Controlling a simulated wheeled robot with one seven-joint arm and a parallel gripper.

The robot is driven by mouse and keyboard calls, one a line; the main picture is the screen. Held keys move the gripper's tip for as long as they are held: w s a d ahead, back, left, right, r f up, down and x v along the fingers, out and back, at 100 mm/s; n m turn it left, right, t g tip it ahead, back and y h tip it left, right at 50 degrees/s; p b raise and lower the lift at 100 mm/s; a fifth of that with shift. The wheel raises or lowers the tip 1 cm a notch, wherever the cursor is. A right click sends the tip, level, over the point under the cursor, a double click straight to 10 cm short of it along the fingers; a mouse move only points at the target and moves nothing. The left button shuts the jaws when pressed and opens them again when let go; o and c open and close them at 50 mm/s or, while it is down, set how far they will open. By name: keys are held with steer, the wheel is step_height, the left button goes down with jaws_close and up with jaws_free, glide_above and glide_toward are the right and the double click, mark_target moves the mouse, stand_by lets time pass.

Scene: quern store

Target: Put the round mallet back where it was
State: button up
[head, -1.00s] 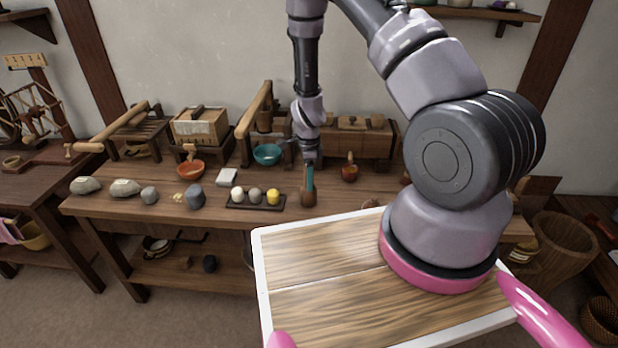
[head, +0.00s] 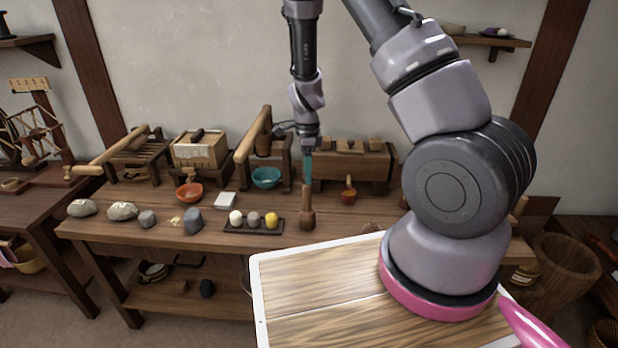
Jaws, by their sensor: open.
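My gripper (head: 308,178) has teal fingers and points down just above the mallet's handle. It is open, and nothing shows held in it. The small gap between the fingertips and the handle top is hard to judge.
The dark tray (head: 240,230) holds white, grey and yellow balls. A teal bowl (head: 266,178), an orange bowl (head: 189,191) and a small red-brown pot (head: 348,192) stand nearby. A wooden chest (head: 350,172) is behind my gripper. Stones lie along the left front edge.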

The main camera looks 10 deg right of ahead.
steer(key=s+d+r+n+t+y, duration=0.1)
steer(key=s+r+n, duration=0.15)
steer(key=r, duration=0.95)
steer(key=s+r+n+t+y, duration=0.2)
steer(key=r+n, duration=0.2)
steer(key=r, duration=0.8)
steer(key=s+d+r+n+t, duration=0.2)
steer(key=s+r+n, duration=0.2)
steer(key=s+r, duration=0.4)
steer(key=s+d+r+n+t+h, duration=0.1)
steer(key=s+d+r+n+t, duration=0.1)
steer(key=s+r+n, duration=0.3)
steer(key=s+r, duration=0.3)
steer(key=s, duration=0.1)
steer(key=shift+s+d, duration=0.35)
steer(key=shift+s, duration=0.05)
